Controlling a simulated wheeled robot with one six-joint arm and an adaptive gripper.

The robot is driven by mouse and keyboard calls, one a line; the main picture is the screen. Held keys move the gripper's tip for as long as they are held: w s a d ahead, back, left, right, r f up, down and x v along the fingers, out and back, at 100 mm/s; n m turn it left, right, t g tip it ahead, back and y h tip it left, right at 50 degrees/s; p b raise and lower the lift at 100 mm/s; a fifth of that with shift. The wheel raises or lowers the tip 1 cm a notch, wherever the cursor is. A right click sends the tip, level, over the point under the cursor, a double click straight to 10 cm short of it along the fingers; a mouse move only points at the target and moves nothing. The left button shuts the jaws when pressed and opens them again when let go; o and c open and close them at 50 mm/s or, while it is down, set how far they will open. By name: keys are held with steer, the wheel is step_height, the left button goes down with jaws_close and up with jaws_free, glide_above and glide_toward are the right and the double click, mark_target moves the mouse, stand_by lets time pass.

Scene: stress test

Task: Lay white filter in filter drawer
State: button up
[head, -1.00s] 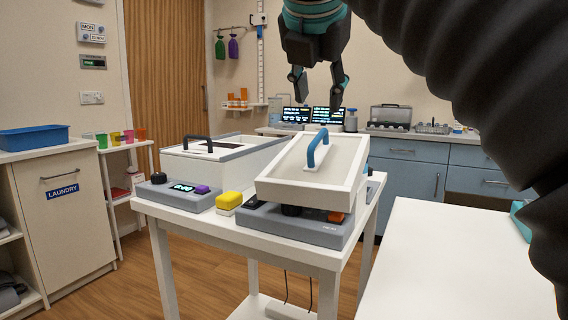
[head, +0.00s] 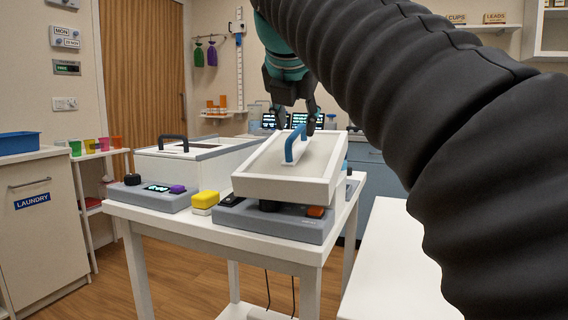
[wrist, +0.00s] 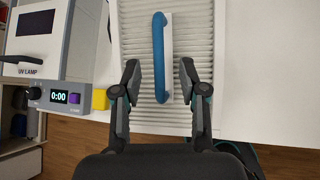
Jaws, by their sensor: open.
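The white filter (head: 262,163) is a framed panel with a blue bar handle (head: 297,146). It sits tilted on top of a grey-based device (head: 270,222). In the wrist view the filter (wrist: 200,45) shows fine pleats, and the blue handle (wrist: 159,60) runs along its middle. My gripper (head: 294,119) is open just above the handle in the head view. In the wrist view, its fingers stand on either side of the handle's near half, with gaps between. I cannot pick out a filter drawer.
A UV lamp box (wrist: 40,38) with a dark handle stands left of the filter on the white table (head: 150,216). A yellow block (head: 205,200) lies between the two devices. A white surface (head: 385,270) at front right is bare where visible.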

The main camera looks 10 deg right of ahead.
mark_target(295, 131)
steer(key=b+x, duration=0.1)
steer(key=x, duration=0.3)
steer(key=shift+a+f, duration=0.1)
jaws_close()
step_height(295, 131, up, 10)
steer(key=p, duration=0.5)
